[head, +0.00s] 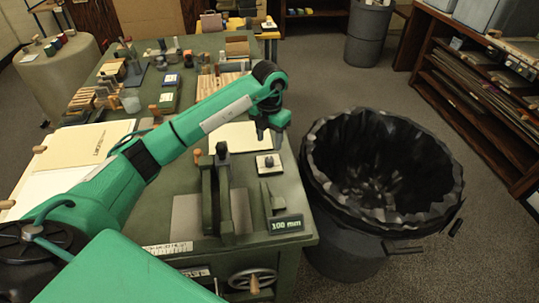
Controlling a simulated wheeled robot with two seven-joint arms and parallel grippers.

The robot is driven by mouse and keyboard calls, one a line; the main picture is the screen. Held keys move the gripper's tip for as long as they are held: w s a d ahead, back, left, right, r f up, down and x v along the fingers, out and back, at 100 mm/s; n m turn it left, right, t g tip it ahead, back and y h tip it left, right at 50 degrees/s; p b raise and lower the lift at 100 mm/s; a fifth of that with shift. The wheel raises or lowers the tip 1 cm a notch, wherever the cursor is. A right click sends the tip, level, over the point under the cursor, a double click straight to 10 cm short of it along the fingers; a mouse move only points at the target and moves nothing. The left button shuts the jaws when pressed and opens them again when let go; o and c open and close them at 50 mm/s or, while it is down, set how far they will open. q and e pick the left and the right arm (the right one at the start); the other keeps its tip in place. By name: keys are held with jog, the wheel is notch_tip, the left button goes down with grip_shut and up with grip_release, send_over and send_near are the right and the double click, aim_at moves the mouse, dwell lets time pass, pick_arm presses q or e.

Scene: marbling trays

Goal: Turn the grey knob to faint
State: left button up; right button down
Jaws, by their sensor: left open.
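A small dark grey knob (268,161) sits on a white square plate near the right edge of the green bench. Any markings around it are too small to read. My left gripper (269,138) hangs from the green arm with its fingers pointing down. It is open and appears a little above and behind the knob in the picture, apart from it. Whether it lines up with the knob in depth I cannot tell. My right gripper is not in view.
A dark green press-like frame (224,190) stands left of the knob, with a "100 mm" block (286,225) in front. A large lined black bin (448,205) stands right of the bench (285,190). Tools and blocks crowd the bench's far part.

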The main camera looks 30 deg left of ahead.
aim_at(269, 159)
pick_arm(q)
notch_tip(269, 159, down, 8)
jog(key=shift+f+p, duration=0.15)
jog(key=shift+p, duration=0.2)
jog(key=c, duration=1)
